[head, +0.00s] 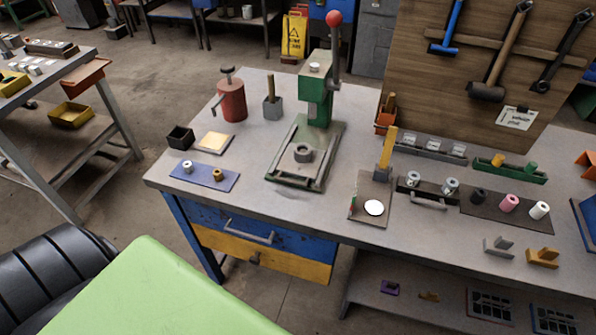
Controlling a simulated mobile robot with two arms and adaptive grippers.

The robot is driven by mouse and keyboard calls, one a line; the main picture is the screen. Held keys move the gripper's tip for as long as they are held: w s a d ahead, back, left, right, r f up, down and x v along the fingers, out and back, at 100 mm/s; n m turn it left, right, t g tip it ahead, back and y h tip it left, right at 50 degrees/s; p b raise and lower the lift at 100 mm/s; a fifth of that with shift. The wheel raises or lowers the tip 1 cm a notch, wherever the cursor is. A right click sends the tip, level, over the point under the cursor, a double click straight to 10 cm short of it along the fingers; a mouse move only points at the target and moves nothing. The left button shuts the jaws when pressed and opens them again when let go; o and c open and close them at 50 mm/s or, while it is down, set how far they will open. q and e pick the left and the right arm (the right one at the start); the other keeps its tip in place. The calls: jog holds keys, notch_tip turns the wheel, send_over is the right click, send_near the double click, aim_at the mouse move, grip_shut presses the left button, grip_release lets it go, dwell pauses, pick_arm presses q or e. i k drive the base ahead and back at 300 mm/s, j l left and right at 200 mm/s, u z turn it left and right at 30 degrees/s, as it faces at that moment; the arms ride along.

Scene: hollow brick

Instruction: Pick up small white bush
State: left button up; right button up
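A small white bush (187,166) stands on a blue mat (204,180) at the left front of the workbench. A small brass bush (217,174) stands beside it on the same mat, a little to the right. A larger white cylinder (539,210) stands on a dark mat (490,203) at the right, in a row with a pink one (509,203) and a black one (480,195). Neither of my grippers is in view.
A green press (318,100) stands behind and right of the blue mat. A black box (180,137), a tan plate (215,140) and a red oil can (232,100) lie nearby.

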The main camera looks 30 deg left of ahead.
aim_at(188, 168)
jog(key=u, duration=1.8)
